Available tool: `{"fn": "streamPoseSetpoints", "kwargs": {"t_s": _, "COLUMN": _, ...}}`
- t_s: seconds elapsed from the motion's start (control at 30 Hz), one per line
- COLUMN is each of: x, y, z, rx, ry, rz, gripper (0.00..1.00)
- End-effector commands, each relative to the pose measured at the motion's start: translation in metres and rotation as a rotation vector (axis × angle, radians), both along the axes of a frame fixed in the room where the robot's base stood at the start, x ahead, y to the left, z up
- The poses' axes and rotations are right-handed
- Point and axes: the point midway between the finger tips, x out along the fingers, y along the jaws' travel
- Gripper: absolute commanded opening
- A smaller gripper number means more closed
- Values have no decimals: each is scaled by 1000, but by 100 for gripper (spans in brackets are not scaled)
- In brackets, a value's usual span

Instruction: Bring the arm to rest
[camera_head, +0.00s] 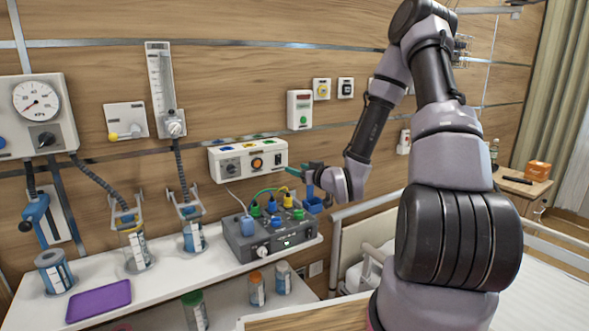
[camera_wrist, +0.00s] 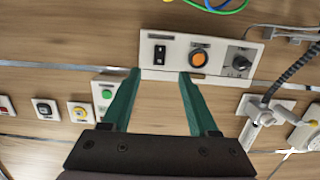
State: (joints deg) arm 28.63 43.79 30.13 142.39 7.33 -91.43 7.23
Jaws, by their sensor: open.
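My arm rises at the right of the head view, bends at the top and comes down toward the wall. My gripper (camera_head: 298,170) is beside the right end of a white wall panel with an orange knob. In the wrist view my gripper (camera_wrist: 158,75) shows two green fingers standing apart with nothing between them. The wall panel (camera_wrist: 165,52) with its black switch, orange button and dark knob lies beyond the fingertips. I cannot tell whether the fingertips touch it.
Below the gripper a grey device (camera_head: 268,240) with coloured plugs stands on a white shelf (camera_head: 190,268). A purple tablet (camera_head: 98,300) and several canisters are left. A bed rail (camera_head: 336,250) is close on the right. A bedside cabinet (camera_head: 522,184) holds a bottle and orange box.

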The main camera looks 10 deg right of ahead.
Motion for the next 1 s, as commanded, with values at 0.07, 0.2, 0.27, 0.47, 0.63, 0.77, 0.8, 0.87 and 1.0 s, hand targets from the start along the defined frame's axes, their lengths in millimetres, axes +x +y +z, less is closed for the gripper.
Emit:
{"fn": "streamPoseSetpoints", "kwargs": {"t_s": 0.07, "x": 0, "y": 0, "z": 0, "rx": 0, "ry": 0, "rz": 0, "gripper": 60}}
{"fn": "streamPoseSetpoints", "kwargs": {"t_s": 0.2, "x": 0, "y": 0, "z": 0, "rx": 0, "ry": 0, "rz": 0, "gripper": 60}}
{"fn": "streamPoseSetpoints", "kwargs": {"t_s": 0.27, "x": 0, "y": 0, "z": 0, "rx": -2, "ry": 2, "rz": 0, "gripper": 60}}
{"fn": "streamPoseSetpoints", "kwargs": {"t_s": 0.47, "x": 3, "y": -7, "z": 14, "rx": -53, "ry": 73, "rz": -16, "gripper": 60}}
{"fn": "streamPoseSetpoints", "kwargs": {"t_s": 0.63, "x": -1, "y": -23, "z": 43, "rx": -121, "ry": 215, "rz": -80, "gripper": 60}}
{"fn": "streamPoseSetpoints", "kwargs": {"t_s": 0.77, "x": -16, "y": -37, "z": 73, "rx": -147, "ry": 320, "rz": -150, "gripper": 60}}
{"fn": "streamPoseSetpoints", "kwargs": {"t_s": 0.8, "x": -23, "y": -41, "z": 83, "rx": -148, "ry": 352, "rz": -172, "gripper": 60}}
{"fn": "streamPoseSetpoints", "kwargs": {"t_s": 0.87, "x": -34, "y": -46, "z": 99, "rx": -145, "ry": 396, "rz": -207, "gripper": 60}}
{"fn": "streamPoseSetpoints", "kwargs": {"t_s": 1.0, "x": -70, "y": -54, "z": 137, "rx": -112, "ry": 495, "rz": -286, "gripper": 60}}
